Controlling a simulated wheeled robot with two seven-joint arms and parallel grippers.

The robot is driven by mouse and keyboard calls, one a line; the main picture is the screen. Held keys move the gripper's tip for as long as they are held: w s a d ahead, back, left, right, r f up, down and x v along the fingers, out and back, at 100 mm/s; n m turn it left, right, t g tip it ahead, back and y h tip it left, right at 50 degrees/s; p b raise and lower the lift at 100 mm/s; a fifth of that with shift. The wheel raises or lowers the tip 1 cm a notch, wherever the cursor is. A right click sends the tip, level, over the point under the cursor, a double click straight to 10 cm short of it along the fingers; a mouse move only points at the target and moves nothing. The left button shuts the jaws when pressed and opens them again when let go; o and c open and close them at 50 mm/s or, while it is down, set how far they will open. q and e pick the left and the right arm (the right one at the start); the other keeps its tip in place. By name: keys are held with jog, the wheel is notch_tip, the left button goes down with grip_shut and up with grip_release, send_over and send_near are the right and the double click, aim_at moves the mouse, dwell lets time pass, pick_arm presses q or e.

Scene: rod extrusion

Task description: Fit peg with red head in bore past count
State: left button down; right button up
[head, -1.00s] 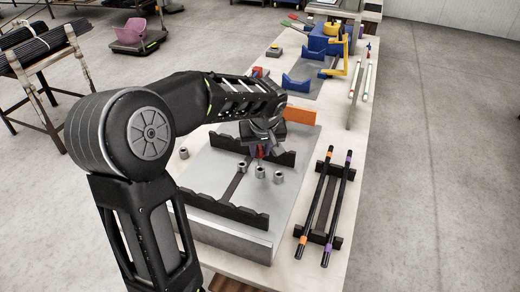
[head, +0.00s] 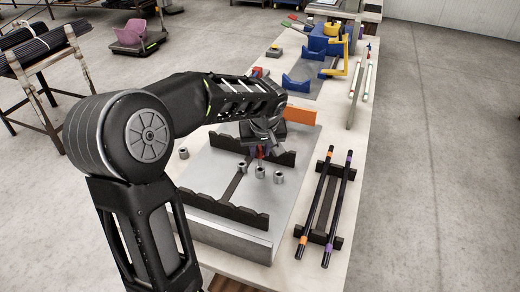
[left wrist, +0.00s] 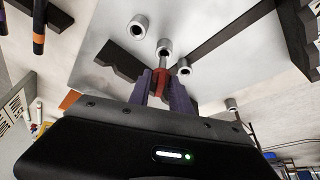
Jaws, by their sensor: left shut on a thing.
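My left gripper (head: 262,148) is over the grey plate, just behind a row of grey metal bores. In the left wrist view its purple fingers (left wrist: 165,85) are shut on the red head of a peg (left wrist: 161,82). The peg's grey shank points at the middle bore (left wrist: 165,47) of a close group. Its tip is at or close to that bore; I cannot tell whether it is inside. One bore (left wrist: 138,27) stands on one side and another (left wrist: 185,66) on the other. A further bore (head: 184,153) stands apart at the left of the plate. My right gripper is not in view.
Dark notched rails (head: 226,209) cross the grey plate (head: 285,200), in front of and behind the bores. Two dark rods with coloured bands lie on a rack (head: 322,200) at the right. An orange block (head: 300,116) and blue cradles (head: 303,82) are farther back.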

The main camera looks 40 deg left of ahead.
aim_at(261, 156)
pick_arm(q)
jog(key=shift+f+b, duration=1.65)
jog(key=shift+f, duration=0.1)
jog(key=c, duration=1.1)
grip_release()
jog(key=v, duration=0.8)
jog(key=shift+f, duration=0.15)
